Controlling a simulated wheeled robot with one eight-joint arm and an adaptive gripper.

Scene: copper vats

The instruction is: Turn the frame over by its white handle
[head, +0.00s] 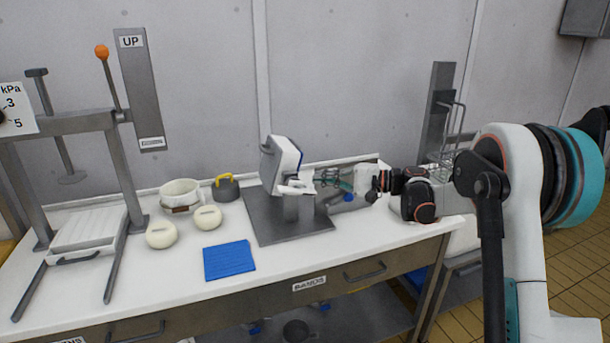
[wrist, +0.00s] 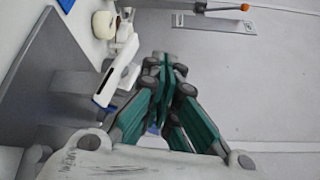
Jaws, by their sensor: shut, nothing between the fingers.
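The frame (head: 281,163) is a white and dark-blue-edged block, tilted on a grey stand over a dark grey plate (head: 262,222) on the bench. Its white handle (head: 296,189) sticks out low on its right side, toward my gripper. My gripper (head: 318,180) comes in from the right with its fingers shut and empty, close to the handle. In the wrist view the shut green fingers (wrist: 164,66) lie beside the white frame part (wrist: 119,65), with a small gap showing. I cannot tell whether they touch the handle.
A blue mat (head: 229,260), cream rounds (head: 161,235), a white bowl (head: 181,194) and a dark weight with a yellow handle (head: 226,188) lie left of the plate. A press (head: 112,150) stands far left. A wire rack (head: 443,140) stands behind my arm.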

